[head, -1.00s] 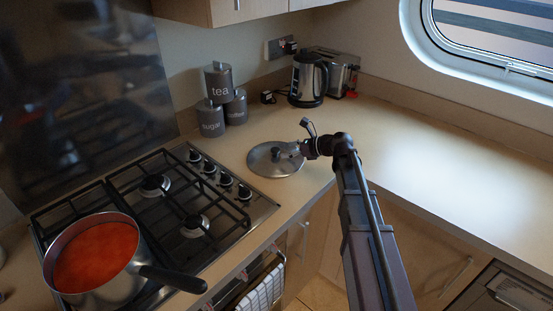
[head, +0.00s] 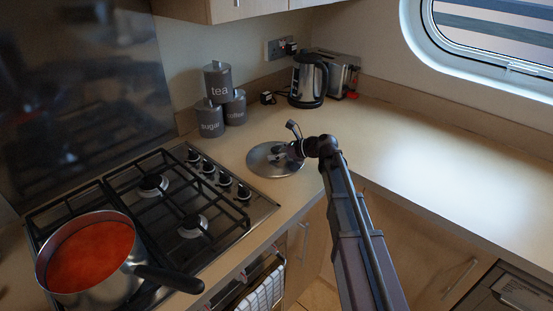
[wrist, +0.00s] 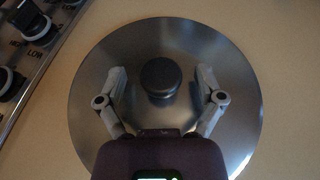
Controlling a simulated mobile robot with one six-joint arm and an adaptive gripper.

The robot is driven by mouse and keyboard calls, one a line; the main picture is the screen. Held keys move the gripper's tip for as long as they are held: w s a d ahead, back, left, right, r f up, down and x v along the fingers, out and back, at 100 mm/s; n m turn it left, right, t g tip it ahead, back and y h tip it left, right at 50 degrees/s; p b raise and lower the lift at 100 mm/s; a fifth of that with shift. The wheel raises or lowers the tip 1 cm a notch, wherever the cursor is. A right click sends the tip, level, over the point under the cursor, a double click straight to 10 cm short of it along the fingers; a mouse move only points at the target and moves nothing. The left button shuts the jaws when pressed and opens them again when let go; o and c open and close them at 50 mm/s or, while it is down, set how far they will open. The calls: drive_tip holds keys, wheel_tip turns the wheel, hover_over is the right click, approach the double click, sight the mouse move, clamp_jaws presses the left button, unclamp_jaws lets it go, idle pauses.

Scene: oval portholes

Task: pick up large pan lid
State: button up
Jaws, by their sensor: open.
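The large pan lid (head: 264,160) is a round, shiny steel disc with a dark knob. It lies flat on the wooden counter, just right of the hob. In the wrist view the lid (wrist: 160,35) fills the middle and its black knob (wrist: 161,76) stands near its centre. My gripper (wrist: 160,82) is open, with one grey finger on each side of the knob and a gap on both sides. In the head view my gripper (head: 285,152) is over the lid and hides the knob.
A gas hob (head: 160,205) is left of the lid, with a pan of red soup (head: 90,262) on it. Grey canisters (head: 218,98), a kettle (head: 308,80) and a toaster (head: 342,76) stand behind. The counter to the right (head: 430,145) is clear.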

sight(276, 149)
clamp_jaws()
drive_tip(key=shift+r, duration=0.1)
idle(0.4)
wheel_tip(276, 149, up, 10)
drive_tip(key=p, duration=1)
idle(0.6)
